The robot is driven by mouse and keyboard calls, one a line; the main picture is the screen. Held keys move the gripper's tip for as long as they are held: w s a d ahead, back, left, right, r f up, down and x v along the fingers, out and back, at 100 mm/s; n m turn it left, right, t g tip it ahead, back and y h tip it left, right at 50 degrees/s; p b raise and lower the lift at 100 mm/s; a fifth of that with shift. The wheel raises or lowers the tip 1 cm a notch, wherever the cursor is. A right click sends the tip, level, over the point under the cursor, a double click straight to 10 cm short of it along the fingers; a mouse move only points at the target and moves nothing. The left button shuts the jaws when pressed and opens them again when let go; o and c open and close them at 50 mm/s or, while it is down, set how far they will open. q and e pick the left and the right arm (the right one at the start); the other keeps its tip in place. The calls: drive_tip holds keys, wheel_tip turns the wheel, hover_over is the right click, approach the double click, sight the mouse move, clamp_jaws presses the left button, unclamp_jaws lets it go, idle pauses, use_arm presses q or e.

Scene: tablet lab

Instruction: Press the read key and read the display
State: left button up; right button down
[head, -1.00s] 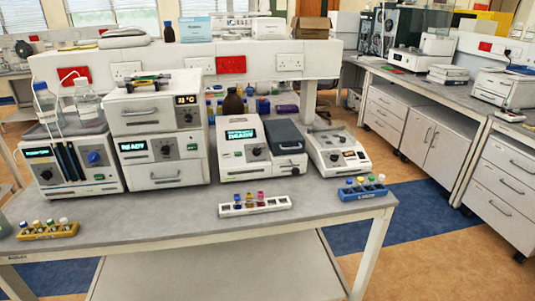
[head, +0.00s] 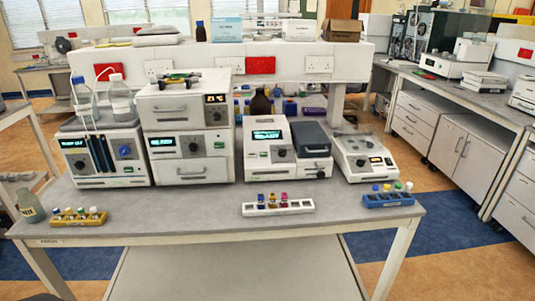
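Several bench instruments stand in a row on the grey table (head: 200,214). A white reader (head: 258,157) with a lit display (head: 267,135) and a dark round knob is right of centre, with a grey-lidded section on its right. The display's text is too small to read surely. A stacked oven-like unit (head: 160,128) with lit displays stands to its left. A unit with bottles on top and a lit display (head: 75,143) is at the far left. A low device (head: 360,152) with a small orange display is at the right. Neither gripper is in view.
A white rack (head: 278,209), a blue rack (head: 388,200) and a yellow rack (head: 78,217) of capped vials lie along the table's front edge. A grey-green bottle (head: 30,207) is at the left corner. The tabletop between the racks is clear.

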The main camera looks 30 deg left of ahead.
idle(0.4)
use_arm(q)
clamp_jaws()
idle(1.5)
